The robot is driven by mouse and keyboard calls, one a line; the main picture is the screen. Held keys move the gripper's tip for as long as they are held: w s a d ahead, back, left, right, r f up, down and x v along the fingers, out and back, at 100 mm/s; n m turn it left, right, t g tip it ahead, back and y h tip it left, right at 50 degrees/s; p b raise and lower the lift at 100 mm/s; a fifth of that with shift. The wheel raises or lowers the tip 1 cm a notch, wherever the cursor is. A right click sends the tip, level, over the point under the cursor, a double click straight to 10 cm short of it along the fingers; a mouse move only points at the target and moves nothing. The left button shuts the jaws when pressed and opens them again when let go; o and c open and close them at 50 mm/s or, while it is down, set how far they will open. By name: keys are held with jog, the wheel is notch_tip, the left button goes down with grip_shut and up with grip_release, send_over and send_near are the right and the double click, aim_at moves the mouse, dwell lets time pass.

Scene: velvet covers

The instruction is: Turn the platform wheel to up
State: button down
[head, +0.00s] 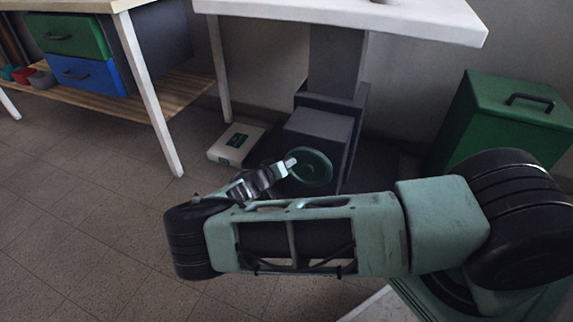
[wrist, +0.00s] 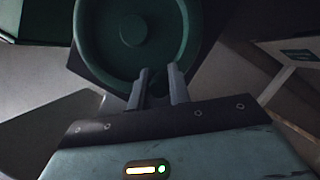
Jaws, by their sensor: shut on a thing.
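The platform wheel is a dark green round wheel (head: 313,168) low on the front of a dark grey box under the white table. It fills the top of the wrist view (wrist: 134,30), with a raised hub in its middle. My gripper (head: 290,164) reaches the wheel's left side in the head view. In the wrist view its two grey fingers (wrist: 159,84) are shut on the lower rim of the wheel, one on each side of a small dark part there. My arm hides the floor below the wheel. No mark showing the wheel's setting can be read.
The white table (head: 350,14) stands above the grey box (head: 318,128). A green lidded bin (head: 505,118) stands at right. A bench with green and blue drawers (head: 88,75) is at left. The left floor is clear.

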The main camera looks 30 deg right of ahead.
jog(key=c, duration=1.3)
grip_release()
jog(key=p+v, duration=0.3)
jog(key=v, duration=1.4)
jog(key=shift+a+p, duration=0.25)
jog(key=shift+p, duration=0.15)
